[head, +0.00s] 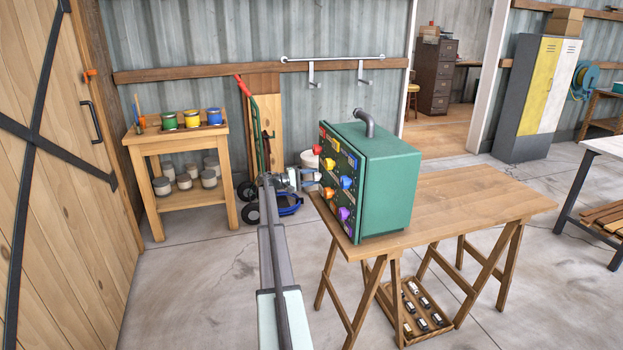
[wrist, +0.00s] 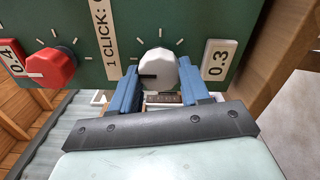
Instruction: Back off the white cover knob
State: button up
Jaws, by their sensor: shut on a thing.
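The green box (head: 392,190) stands upright on the wooden trestle table, with colored knobs on its left face. In the head view my gripper (head: 312,178) reaches the box's left face; the white knob cannot be made out there. A white 0.3 tag (wrist: 219,59) is right of the knob. A small dark counter strip (wrist: 164,99) shows below it, digits unclear.
A red knob (wrist: 50,68) with a 0.4 tag is left of the white one. An upright "1 CLICK" label (wrist: 105,35) stands between them. The wooden table (head: 478,196) is bare right of the box. A paint bench (head: 178,138) stands behind at left.

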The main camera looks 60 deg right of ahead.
jog(key=o, duration=1)
jog(key=shift+o, duration=0.2)
jog(key=v, duration=1.4)
jog(key=shift+d, duration=0.1)
